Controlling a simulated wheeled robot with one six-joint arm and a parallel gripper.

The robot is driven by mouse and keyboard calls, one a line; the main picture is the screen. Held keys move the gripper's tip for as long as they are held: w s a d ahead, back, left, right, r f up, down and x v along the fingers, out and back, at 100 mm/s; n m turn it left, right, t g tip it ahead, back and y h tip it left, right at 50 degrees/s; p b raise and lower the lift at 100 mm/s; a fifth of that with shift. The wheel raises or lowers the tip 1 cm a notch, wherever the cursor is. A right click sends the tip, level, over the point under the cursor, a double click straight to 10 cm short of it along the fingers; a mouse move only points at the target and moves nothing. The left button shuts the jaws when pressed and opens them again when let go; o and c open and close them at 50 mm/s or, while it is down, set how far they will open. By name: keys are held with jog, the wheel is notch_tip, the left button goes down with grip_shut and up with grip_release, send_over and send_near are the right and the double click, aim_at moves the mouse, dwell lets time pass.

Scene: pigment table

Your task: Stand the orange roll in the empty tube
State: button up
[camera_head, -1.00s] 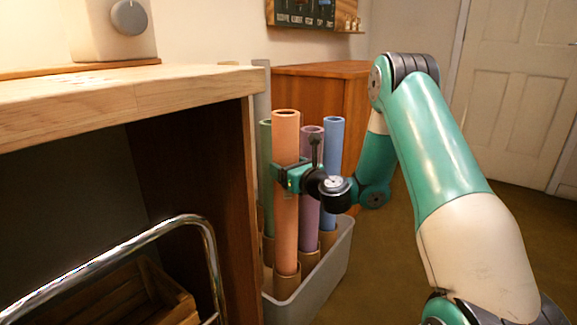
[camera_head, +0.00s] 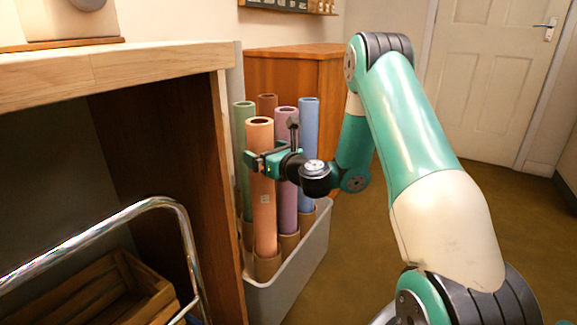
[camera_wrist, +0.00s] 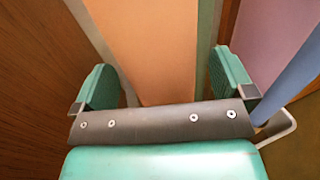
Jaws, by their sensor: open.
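The orange roll (camera_head: 263,215) stands upright with its lower end inside a brown tube (camera_head: 267,267) at the near end of the grey bin (camera_head: 300,262). Its open top is a little lower than the other rolls in the head view. My gripper (camera_head: 257,163) is around the upper part of the roll. In the wrist view the orange roll (camera_wrist: 150,50) runs between the two teal jaws of my gripper (camera_wrist: 165,82), with gaps on both sides. The jaws are open. The roll's bottom is hidden inside the tube.
A wooden table (camera_head: 110,75) is to the left, with a chrome rail (camera_head: 90,240) and a crate (camera_head: 130,290). Floor to the right is free.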

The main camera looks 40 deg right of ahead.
jog(key=s+b, duration=1.6)
jog(key=b, duration=0.2)
jog(key=shift+d+b, duration=0.3)
jog(key=shift+a+r, duration=0.1)
